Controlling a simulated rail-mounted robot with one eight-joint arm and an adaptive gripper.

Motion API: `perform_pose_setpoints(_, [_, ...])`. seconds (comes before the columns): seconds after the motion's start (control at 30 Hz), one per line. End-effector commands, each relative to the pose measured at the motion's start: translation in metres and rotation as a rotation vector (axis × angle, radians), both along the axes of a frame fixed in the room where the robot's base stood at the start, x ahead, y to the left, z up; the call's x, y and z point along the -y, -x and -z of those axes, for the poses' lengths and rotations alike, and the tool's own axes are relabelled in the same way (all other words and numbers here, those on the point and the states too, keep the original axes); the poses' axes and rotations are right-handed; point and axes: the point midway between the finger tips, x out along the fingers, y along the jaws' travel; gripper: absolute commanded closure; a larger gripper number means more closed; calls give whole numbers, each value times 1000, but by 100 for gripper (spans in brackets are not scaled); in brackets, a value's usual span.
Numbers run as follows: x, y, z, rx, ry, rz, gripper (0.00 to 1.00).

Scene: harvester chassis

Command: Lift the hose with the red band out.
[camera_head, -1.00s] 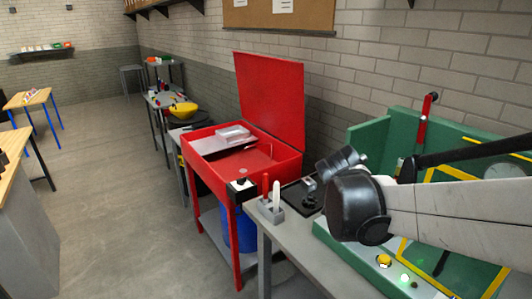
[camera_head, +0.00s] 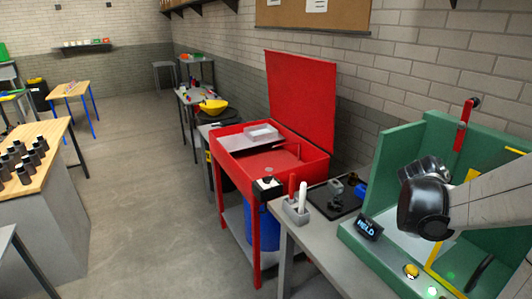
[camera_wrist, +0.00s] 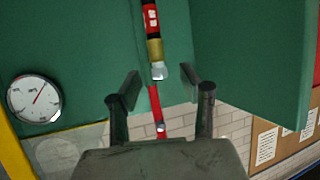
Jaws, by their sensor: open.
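In the wrist view a dark hose with a red band (camera_wrist: 151,18) hangs in from the top edge. It ends in a brass collar and a silver hex tip. My gripper (camera_wrist: 160,82) is open, its two black fingers apart on either side of the line below the tip; no contact shows. A red lever (camera_wrist: 157,106) lies beyond, between the fingers. In the head view the red lever (camera_head: 464,128) stands at the green chassis (camera_head: 408,152). The black end of my arm covers part of the chassis there, and the hose and fingertips cannot be made out.
A round gauge (camera_wrist: 36,102) is on the left in the wrist view, and a green panel (camera_wrist: 245,60) is on the right. A small display reading "HELD" (camera_head: 369,227) stands at the chassis front. A red open-lidded bin (camera_head: 235,162) and a tool holder (camera_head: 296,212) stand left.

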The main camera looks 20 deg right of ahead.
Motion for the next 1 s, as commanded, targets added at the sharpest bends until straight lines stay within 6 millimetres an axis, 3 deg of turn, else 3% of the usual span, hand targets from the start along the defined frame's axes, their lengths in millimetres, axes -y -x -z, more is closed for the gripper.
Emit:
perform_pose_setpoints(0.27, [12,-5,7,0,0,0,60])
perform_pose_setpoints(0.6, [46,-19,26,0,0,-1,60])
perform_pose_setpoints(0.83, [47,-20,25,0,0,-1,60])
perform_pose_setpoints(1.0, [47,-20,25,0,0,-1,82])
